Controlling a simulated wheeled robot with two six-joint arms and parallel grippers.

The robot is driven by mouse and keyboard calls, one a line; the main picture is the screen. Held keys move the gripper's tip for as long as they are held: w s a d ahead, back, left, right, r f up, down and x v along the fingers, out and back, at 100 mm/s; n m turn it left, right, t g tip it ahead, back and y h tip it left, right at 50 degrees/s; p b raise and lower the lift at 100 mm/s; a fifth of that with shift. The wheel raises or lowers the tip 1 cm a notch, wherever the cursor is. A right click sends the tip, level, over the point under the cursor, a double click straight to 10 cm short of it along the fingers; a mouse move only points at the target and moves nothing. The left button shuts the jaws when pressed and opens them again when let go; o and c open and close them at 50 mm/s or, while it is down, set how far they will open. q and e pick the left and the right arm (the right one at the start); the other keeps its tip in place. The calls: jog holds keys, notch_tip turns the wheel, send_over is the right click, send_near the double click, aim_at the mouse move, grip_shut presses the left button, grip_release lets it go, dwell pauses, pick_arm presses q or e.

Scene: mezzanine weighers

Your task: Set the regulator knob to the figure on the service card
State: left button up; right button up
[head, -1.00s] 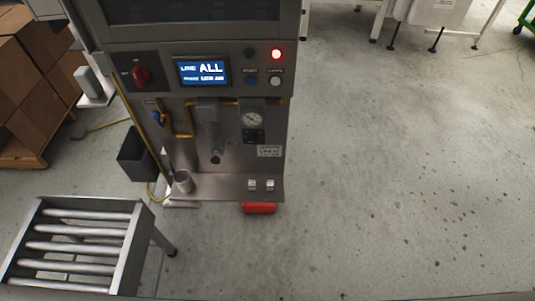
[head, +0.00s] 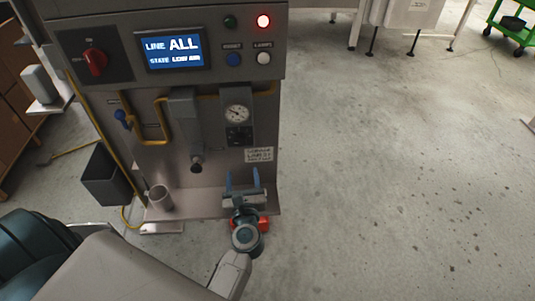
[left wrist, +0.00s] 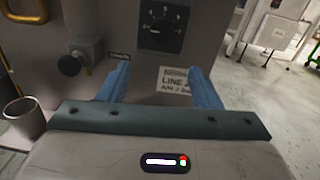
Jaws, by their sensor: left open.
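A black dial plate with a round knob and pale figures around it (head: 239,136) is on the machine front below the gauge; it also shows at the top of the left wrist view (left wrist: 160,27). Its setting is too small to read. A white service card (head: 259,154) is just below right of it; the wrist view shows the card (left wrist: 177,80) partly behind a finger, with "LINE" legible and smaller print unclear. My left gripper (head: 243,178) is open and empty, below the dial, its blue fingers (left wrist: 157,72) pointing at the panel. My right gripper is not in view.
A black knob on a grey unit (head: 196,163) is left of the dial. A cup (head: 159,198) stands on the machine's shelf.

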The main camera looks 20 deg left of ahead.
aim_at(240, 143)
pick_arm(q)
jog(key=shift+n, duration=0.9)
jog(key=x, duration=0.3)
jog(key=r+p+x, duration=0.1)
jog(key=x, duration=0.3)
jog(key=p+x, duration=0.1)
jog(key=x, duration=0.3)
jog(key=shift+d+r, duration=0.1)
jog(key=shift+r, duration=0.1)
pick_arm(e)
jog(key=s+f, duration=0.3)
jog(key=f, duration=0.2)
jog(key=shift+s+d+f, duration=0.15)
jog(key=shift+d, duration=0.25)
pick_arm(q)
jog(key=c, duration=1)
